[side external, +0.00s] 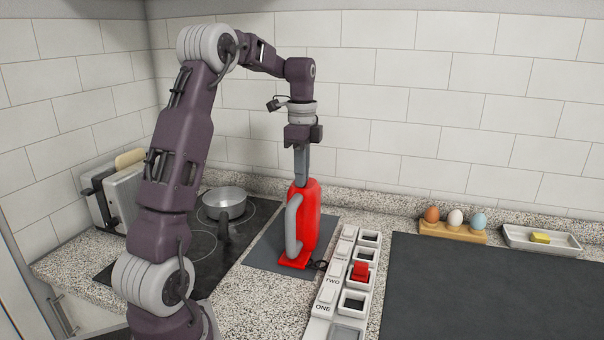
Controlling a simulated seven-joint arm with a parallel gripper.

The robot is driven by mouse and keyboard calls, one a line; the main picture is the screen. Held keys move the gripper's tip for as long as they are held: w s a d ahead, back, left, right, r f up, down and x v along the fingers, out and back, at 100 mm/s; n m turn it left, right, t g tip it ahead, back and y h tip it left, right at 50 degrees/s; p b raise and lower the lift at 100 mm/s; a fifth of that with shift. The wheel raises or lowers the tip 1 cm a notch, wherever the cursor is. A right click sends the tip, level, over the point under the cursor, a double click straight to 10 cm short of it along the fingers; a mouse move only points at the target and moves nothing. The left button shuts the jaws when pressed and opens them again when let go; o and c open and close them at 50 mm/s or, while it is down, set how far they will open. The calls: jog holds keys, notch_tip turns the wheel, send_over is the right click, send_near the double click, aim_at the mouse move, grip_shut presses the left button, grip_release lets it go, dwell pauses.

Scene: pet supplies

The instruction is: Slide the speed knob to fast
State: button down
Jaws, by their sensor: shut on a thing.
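A red appliance (311,215) with a grey handle (292,224) stands upright on a dark grey mat (262,252). My gripper (301,182) points straight down at the top of the red appliance. Its fingers are together and shut at that top, where the speed knob seems to be. The knob itself is hidden by the fingers, so its position along its slide cannot be told.
A pale rack (324,312) labelled ONE and TWO, with a red block (360,270) in one compartment, lies right of the appliance. A pot (224,203) sits on the hob at left, near a toaster (118,196). Eggs (455,218) stand behind a dark board (480,290).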

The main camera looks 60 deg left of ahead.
aim_at(300, 189)
jog(key=shift+r, duration=0.1)
jog(key=shift+s+d, duration=0.6)
jog(key=c, duration=1.4)
grip_release()
notch_tip(300, 189, up, 7)
